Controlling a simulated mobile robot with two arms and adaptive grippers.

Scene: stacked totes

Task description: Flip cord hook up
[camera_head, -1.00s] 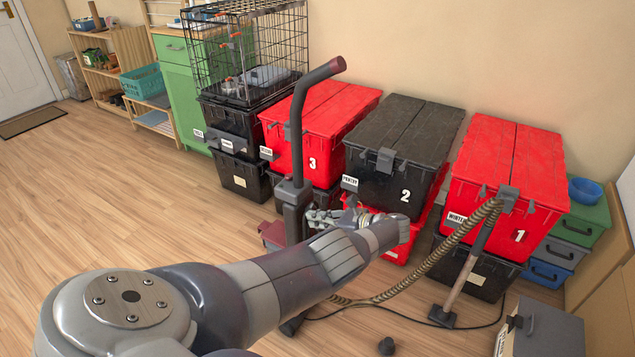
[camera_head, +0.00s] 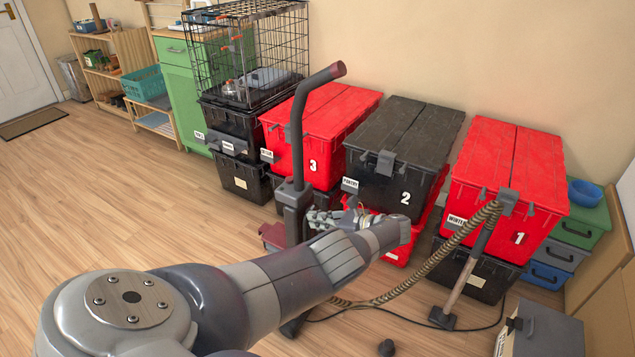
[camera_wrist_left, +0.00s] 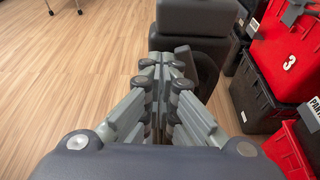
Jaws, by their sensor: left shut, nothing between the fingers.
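A dark grey upright vacuum cleaner (camera_head: 294,195) stands in front of the stacked totes, its bent handle rising above its body. My left gripper (camera_head: 322,218) is at the right side of its body, partly hidden by my own arm. In the left wrist view the gripper (camera_wrist_left: 162,64) is shut and empty, its fingertips close to the dark vacuum body (camera_wrist_left: 192,22). A dark curved part (camera_wrist_left: 206,72) shows just beyond and right of the fingertips. I cannot tell whether this is the cord hook or whether the fingers touch it. My right gripper is not in view.
Red and black totes (camera_head: 400,135) stand stacked along the wall behind the vacuum. A ribbed hose (camera_head: 440,262) and a floor tool (camera_head: 443,317) are to the right, with a thin cord on the floor. The wooden floor (camera_head: 120,215) at the left is clear.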

